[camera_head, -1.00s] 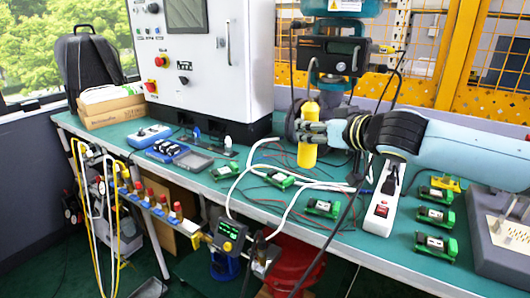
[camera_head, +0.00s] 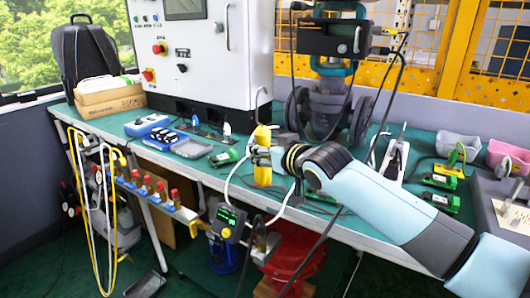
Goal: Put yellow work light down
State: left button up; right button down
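The yellow work light (camera_head: 263,176) is an upright yellow cylinder with a narrower top, near the front edge of the green-topped workbench (camera_head: 222,181). My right gripper (camera_head: 262,157), on the arm coming in from the right, is shut around its middle. The fingers hide part of the light. I cannot tell whether its lower end touches the bench top. My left gripper is not in view.
A white control cabinet (camera_head: 205,55) stands at the back. White cable and a green module (camera_head: 223,158) lie left of the light. A power strip (camera_head: 394,160), more green modules and pink (camera_head: 508,155) and grey bins are to the right.

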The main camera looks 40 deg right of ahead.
jog(key=c, duration=0.9)
grip_release()
jog(key=shift+s+r, duration=0.1)
jog(key=shift+r, duration=0.1)
jog(key=p+v, duration=0.1)
jog(key=v, duration=1)
jog(key=shift+s+r+p, duration=0.1)
jog(key=shift+s+p, duration=0.25)
jog(key=shift+s, duration=0.05)
